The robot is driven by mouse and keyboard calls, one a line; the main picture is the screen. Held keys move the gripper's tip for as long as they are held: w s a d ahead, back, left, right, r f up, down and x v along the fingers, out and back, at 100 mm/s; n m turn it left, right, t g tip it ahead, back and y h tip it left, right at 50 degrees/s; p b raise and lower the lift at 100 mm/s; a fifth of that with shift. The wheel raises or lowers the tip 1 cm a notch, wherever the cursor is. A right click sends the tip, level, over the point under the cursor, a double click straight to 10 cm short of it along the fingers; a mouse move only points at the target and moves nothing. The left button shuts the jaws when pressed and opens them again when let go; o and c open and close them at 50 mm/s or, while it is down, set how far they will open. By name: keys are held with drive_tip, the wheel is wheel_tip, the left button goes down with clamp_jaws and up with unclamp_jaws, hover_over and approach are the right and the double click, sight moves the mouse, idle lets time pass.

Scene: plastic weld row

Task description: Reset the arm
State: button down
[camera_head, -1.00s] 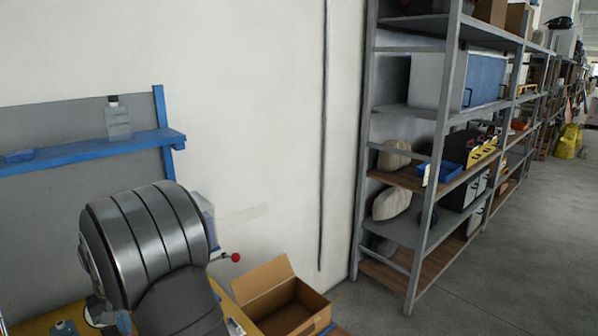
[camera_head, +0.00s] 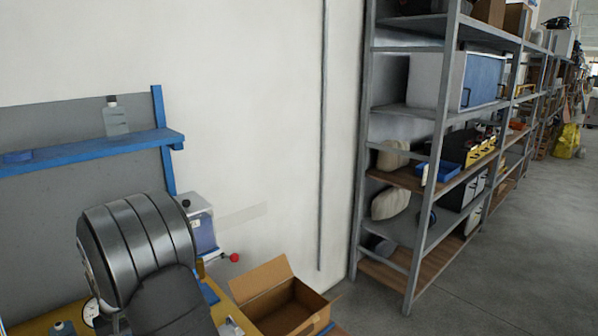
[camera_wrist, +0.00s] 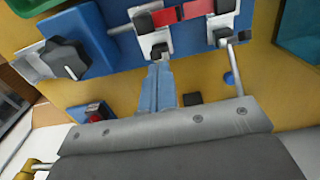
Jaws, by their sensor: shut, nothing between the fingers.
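My gripper (camera_wrist: 158,70) shows in the wrist view with its two bluish fingers together, shut and empty. It is above a yellow surface (camera_wrist: 215,75), with the fingertips pointing at a white and black clamp-like fitting (camera_wrist: 150,30). I cannot tell whether the tips touch it. In the head view my arm's dark ribbed joint fills the lower left, and the gripper itself is out of sight there.
The head view shows a red-knobbed machine (camera_head: 203,230), an open cardboard box (camera_head: 285,300), a blue shelf (camera_head: 95,150) and a storage rack (camera_head: 432,165).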

drive_tip(key=shift+w+a, duration=0.45)
drive_tip(key=shift+s+d, duration=0.1)
drive_tip(key=shift+s, duration=0.05)
